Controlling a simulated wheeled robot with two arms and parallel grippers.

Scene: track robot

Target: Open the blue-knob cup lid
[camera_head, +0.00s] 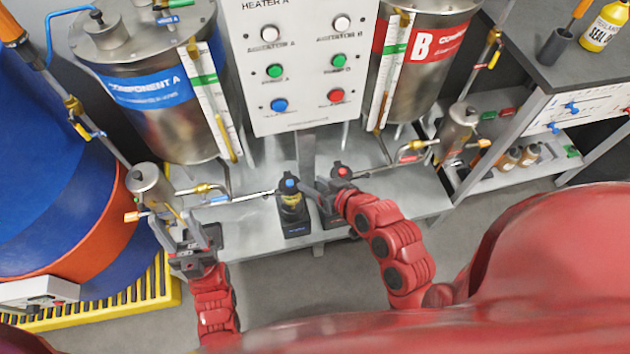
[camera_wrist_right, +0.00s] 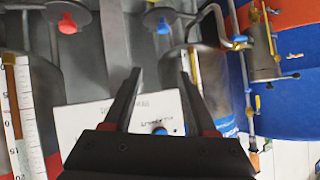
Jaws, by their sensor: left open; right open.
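The blue-knob cup (camera_head: 293,222) stands upright on the grey bench, with a dark base, a yellowish body and its lid on. Its blue knob (camera_head: 291,183) is on top and also shows in the right wrist view (camera_wrist_right: 163,26). My right gripper (camera_head: 314,188) is open and empty, just right of the blue knob in the head view. In the right wrist view its fingertips (camera_wrist_right: 160,74) point towards the blue knob, which is beyond them, not between them. My left gripper (camera_head: 195,236) is open and empty, at the bench's left end, well left of the cup.
A red-knob cup (camera_head: 341,173) stands to the right, partly hidden by my right gripper. The control panel (camera_head: 300,100) hangs behind the cups. Component A (camera_head: 150,110) and B (camera_head: 425,60) tanks flank it. Thin pipes reach towards the cups from both sides.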

